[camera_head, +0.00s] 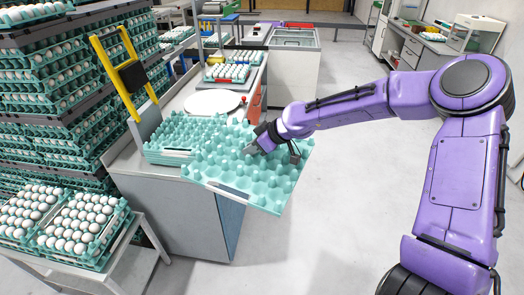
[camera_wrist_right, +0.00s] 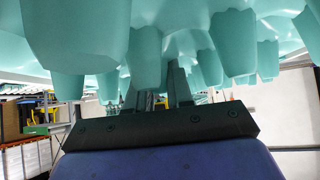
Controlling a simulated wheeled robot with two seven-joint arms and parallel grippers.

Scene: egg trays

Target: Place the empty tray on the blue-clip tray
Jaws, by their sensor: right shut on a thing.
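An empty teal egg tray (camera_head: 225,178) is held tilted in the air by my right gripper (camera_head: 272,150), over the front right edge of the counter. The gripper's fingers are among the tray's cups; in the right wrist view the tray's cups (camera_wrist_right: 70,40) hang over the fingers (camera_wrist_right: 175,85), which hides the exact contact. Another teal empty tray or stack (camera_head: 180,133) lies on the counter just left of the held tray, partly covered by it. I cannot make out a blue clip on it. My left gripper is not in view.
Tall stacks of egg-filled trays (camera_head: 45,70) stand at the left. Filled trays (camera_head: 75,235) sit on a low table at the lower left. A yellow frame (camera_head: 103,60) rises behind the counter's left end. A white round plate (camera_head: 212,102) lies behind the trays. The floor at right is clear.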

